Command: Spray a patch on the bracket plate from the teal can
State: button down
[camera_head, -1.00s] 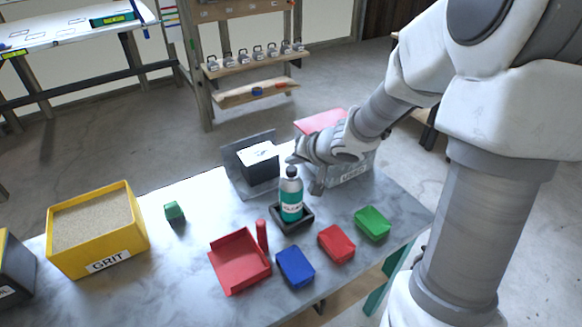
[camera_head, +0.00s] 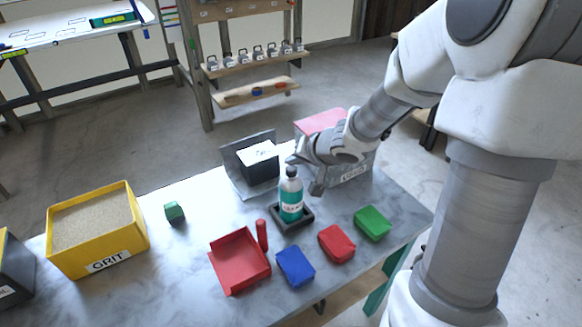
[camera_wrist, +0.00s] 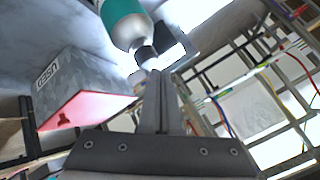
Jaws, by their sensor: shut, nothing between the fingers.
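The teal can (camera_head: 291,208) has a pale upper part and a dark cap. It stands upright in a small black tray (camera_head: 279,223) on the table. A grey angled plate (camera_head: 231,166), apparently the bracket plate, stands behind it to the left. My gripper (camera_head: 292,162) is shut and empty close by the can's cap. In the wrist view, the shut fingers (camera_wrist: 160,75) point toward the can's dark nozzle (camera_wrist: 146,53), and the can's teal body (camera_wrist: 124,22) shows above. I cannot tell whether the fingertips touch the cap.
A black block with a white top (camera_head: 259,161) stands against the plate. A grey box with a red lid (camera_head: 320,120) is behind my gripper. Red (camera_head: 337,244), blue (camera_head: 296,267) and green (camera_head: 373,223) blocks and a red tray (camera_head: 240,262) lie in front. A yellow GRIT bin (camera_head: 118,259) stands left.

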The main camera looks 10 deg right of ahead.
aim_at(294, 171)
jog(key=shift+f, duration=0.4)
jog(key=shift+r, duration=0.1)
dwell(0.4)
jog(key=shift+r+p, duration=0.4)
jog(key=shift+p, duration=0.3)
notch_tip(294, 171, up, 6)
jog(key=p, duration=0.7)
jog(key=shift+d, duration=0.1)
dwell(0.4)
